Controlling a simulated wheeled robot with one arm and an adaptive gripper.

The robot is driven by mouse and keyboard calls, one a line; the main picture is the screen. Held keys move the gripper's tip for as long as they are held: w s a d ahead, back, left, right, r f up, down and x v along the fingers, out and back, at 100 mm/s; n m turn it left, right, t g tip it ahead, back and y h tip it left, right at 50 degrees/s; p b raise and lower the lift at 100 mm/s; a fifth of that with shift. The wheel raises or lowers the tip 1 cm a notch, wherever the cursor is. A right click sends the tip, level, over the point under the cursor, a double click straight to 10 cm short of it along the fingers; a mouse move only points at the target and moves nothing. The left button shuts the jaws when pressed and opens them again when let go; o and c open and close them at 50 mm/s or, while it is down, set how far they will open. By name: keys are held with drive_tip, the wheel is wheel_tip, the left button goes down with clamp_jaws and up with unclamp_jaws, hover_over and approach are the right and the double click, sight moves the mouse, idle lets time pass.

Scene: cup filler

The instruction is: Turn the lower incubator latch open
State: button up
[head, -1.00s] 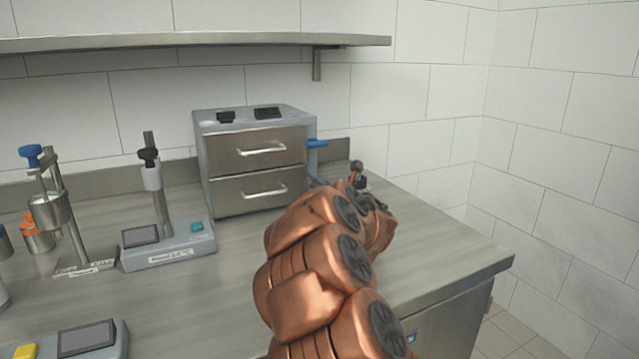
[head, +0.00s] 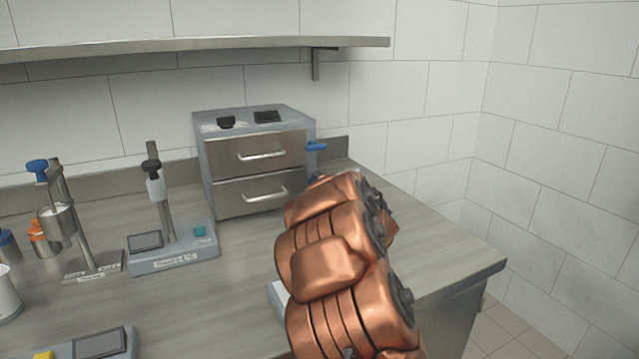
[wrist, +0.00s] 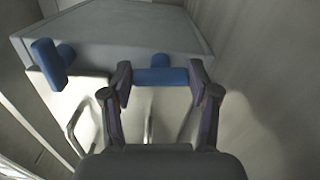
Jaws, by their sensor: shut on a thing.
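The incubator (head: 255,155) is a grey box with two steel drawers at the back of the counter. Its upper blue latch (head: 316,146) sticks out at the right side. In the wrist view, the lower latch (wrist: 162,76) is a blue bar lying crosswise between my fingers. My gripper (wrist: 160,88) is shut on it, one finger at each end. The other blue latch (wrist: 47,63) shows at the left there, at a clear angle to the gripped one. Both drawers look closed.
A stand with a black knob (head: 152,180) and a blue-knobbed stand (head: 60,215) are left of the incubator. A wall shelf (head: 200,45) hangs above. The counter (head: 440,255) is clear at the right, up to its edge.

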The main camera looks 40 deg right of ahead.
drive_tip(key=shift+m+p, duration=0.4)
drive_tip(key=shift+m, duration=0.4)
drive_tip(key=o, duration=1.2)
drive_tip(key=shift+c, duration=0.2)
drive_tip(key=v, duration=1.2)
